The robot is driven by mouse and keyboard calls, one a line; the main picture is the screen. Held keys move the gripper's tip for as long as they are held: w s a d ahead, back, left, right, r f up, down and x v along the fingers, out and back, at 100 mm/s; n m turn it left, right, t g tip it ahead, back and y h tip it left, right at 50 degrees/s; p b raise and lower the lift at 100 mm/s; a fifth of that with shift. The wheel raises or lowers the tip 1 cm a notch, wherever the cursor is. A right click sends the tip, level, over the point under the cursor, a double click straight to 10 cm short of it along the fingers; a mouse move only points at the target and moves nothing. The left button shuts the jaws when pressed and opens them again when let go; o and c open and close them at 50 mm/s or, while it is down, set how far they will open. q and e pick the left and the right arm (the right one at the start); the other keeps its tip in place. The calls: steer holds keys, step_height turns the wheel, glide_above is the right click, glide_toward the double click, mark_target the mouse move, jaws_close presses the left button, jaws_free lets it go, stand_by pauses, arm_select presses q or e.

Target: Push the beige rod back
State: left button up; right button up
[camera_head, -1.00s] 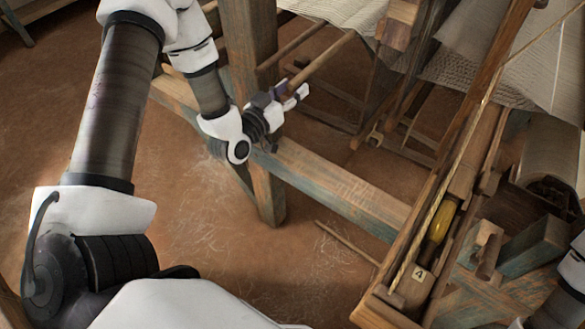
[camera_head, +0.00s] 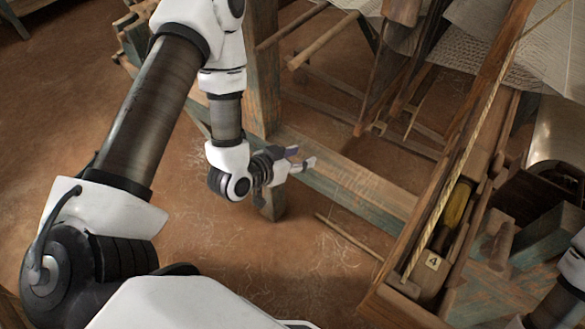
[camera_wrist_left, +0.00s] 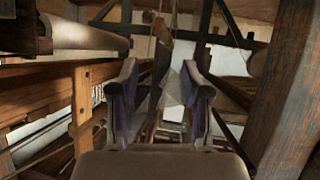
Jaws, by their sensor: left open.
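A beige rod (camera_head: 324,41) juts out from the loom beside the wooden post, its near end free. Its far end runs up beneath the cloth. My left gripper (camera_head: 302,157) is below that near end in the head view, clear of it, over the blue-worn beam. Its two fingers also show in the left wrist view (camera_wrist_left: 160,88), spread apart with nothing held between them. I cannot pick out the beige rod in the wrist view. My right gripper is outside the frames; only part of the right arm shows at the right edge.
A wooden post (camera_head: 262,75) stands behind my left forearm. A worn beam (camera_head: 365,192) runs toward the lower right. A thin stick (camera_head: 347,236) lies near it. A long wooden trough holds a yellow piece (camera_head: 457,205). Bare floor (camera_head: 250,260) lies in front.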

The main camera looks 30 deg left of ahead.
arm_select(q)
steer(key=s+d+f+g, duration=0.1)
steer(key=s+f+g, duration=0.2)
steer(key=f, duration=0.3)
steer(key=shift+s+y, duration=0.3)
steer(key=shift+s, duration=0.45)
steer(key=n+t+y+p, duration=0.1)
steer(key=n+t+p, duration=0.15)
steer(key=t, duration=0.65)
glide_toward(299, 56)
steer(key=w, duration=0.2)
steer(key=shift+n, duration=0.35)
steer(key=w, duration=0.5)
steer(key=w+d, duration=0.1)
steer(key=w, duration=0.1)
steer(key=shift+w+f+p, duration=0.2)
steer(key=shift+f+p, duration=0.15)
steer(key=shift+p, duration=0.05)
steer(key=shift+w+a, duration=0.1)
steer(key=shift+w, duration=0.15)
